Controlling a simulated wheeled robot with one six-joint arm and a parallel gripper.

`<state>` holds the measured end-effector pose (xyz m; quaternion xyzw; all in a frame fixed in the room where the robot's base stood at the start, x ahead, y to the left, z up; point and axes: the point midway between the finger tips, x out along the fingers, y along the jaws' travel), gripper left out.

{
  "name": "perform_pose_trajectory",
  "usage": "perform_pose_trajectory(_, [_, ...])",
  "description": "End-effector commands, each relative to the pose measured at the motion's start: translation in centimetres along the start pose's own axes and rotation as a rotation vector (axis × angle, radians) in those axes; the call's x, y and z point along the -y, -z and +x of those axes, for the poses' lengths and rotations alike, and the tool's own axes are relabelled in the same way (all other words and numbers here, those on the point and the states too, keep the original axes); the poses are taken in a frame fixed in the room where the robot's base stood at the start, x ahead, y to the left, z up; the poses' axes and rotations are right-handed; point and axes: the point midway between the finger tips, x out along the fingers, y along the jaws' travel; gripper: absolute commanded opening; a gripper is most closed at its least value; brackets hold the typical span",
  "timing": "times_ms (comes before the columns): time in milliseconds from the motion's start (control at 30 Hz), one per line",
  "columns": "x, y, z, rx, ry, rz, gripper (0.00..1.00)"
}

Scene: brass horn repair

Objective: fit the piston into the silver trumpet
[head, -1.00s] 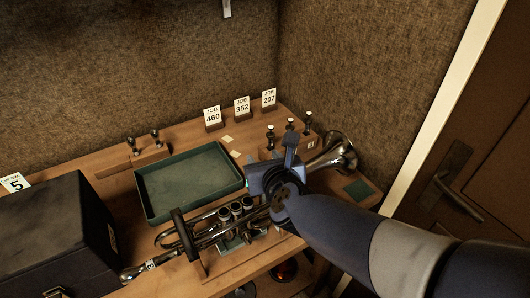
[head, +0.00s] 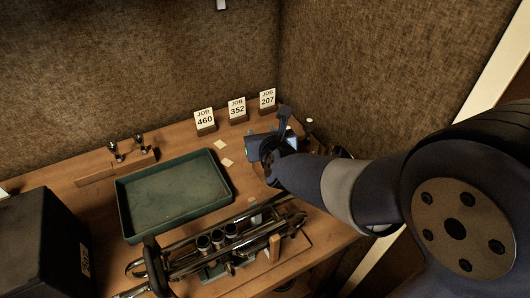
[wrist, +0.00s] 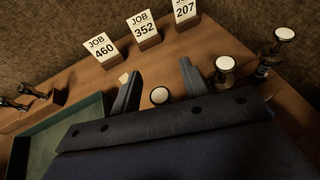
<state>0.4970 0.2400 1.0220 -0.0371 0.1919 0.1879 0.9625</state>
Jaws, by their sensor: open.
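Three white-topped pistons stand at the back right in the wrist view: a near one (wrist: 160,96), a middle one (wrist: 225,66) and a far one (wrist: 284,34). My gripper (wrist: 160,74) is open and empty, its fingers apart on either side of the near piston's cap. I cannot tell how far above the cap they are. In the head view my gripper (head: 268,148) hides most of the pistons.
A green tray (head: 124,205) sits left of centre, with a small wooden block (head: 143,160) holding two dark-stemmed parts behind it. Job cards 460 (head: 205,119), 352 (head: 237,108) and 207 (head: 267,98) stand along the back. A black box (head: 40,240) fills the left.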

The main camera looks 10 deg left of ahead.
Motion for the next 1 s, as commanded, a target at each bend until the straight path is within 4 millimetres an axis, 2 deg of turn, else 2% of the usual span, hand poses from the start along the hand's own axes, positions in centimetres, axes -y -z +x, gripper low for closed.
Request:
perform_pose_trajectory(167, [0.01, 0.0, 0.0, 0.0, 0.0, 0.0, 0.43])
perform_pose_trajectory(700, [0.01, 0.0, -0.02, 0.0, 0.0, 0.0, 0.0])
perform_pose_trajectory(1000, [0.01, -0.02, -0.03, 0.001, 0.0, 0.0, 0.0])
